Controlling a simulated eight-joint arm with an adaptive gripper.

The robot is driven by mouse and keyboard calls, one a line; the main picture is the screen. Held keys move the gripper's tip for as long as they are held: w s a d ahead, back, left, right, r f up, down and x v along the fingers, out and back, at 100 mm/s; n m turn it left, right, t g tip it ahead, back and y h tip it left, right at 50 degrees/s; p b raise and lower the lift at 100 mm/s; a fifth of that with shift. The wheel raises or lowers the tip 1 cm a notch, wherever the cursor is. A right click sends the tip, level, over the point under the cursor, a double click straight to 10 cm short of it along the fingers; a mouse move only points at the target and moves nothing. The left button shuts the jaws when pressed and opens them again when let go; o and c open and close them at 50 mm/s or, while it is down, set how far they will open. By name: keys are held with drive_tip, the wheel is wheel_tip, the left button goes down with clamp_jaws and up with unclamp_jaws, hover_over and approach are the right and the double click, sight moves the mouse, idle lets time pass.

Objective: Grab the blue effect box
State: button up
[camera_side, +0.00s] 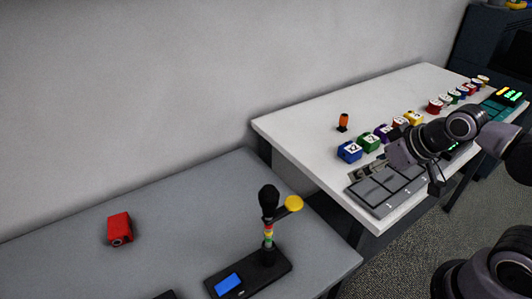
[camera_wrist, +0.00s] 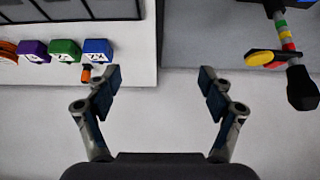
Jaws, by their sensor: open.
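The blue effect box (camera_side: 349,152) is a small cube with a white marked top. It sits on the white table at the near left end of a row of coloured boxes. In the wrist view the blue box (camera_wrist: 97,50) is left of centre, just beyond and left of the left fingertip. My gripper (camera_wrist: 161,78) is open, with nothing between its fingers. In the side view my arm is right of the blue box, over the row's right side, and its fingers are hard to make out.
A green box (camera_side: 369,142) and a purple box stand beside the blue one. An orange object (camera_side: 343,122) is behind it. Grey panels (camera_side: 385,190) lie in front. The lower grey table holds a red box (camera_side: 120,229) and a black-topped stand (camera_side: 268,220).

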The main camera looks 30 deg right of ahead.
drive_tip(key=m+g+h, duration=0.5)
drive_tip(key=m+g, duration=0.2)
drive_tip(key=m, duration=1.1)
hover_over(351, 147)
drive_tip(key=a, duration=0.5)
wheel_tip(351, 147, down, 3)
drive_tip(key=shift+y, duration=0.3)
drive_tip(key=x, duration=0.5)
drive_tip(key=shift+d, duration=0.15)
drive_tip(key=shift+d+x, duration=0.2)
drive_tip(key=shift+x, duration=1.1)
drive_tip(key=shift+d+x, duration=0.2)
drive_tip(key=shift+x, duration=1.15)
drive_tip(key=shift+s+r, duration=0.15)
drive_tip(key=c, duration=1.4)
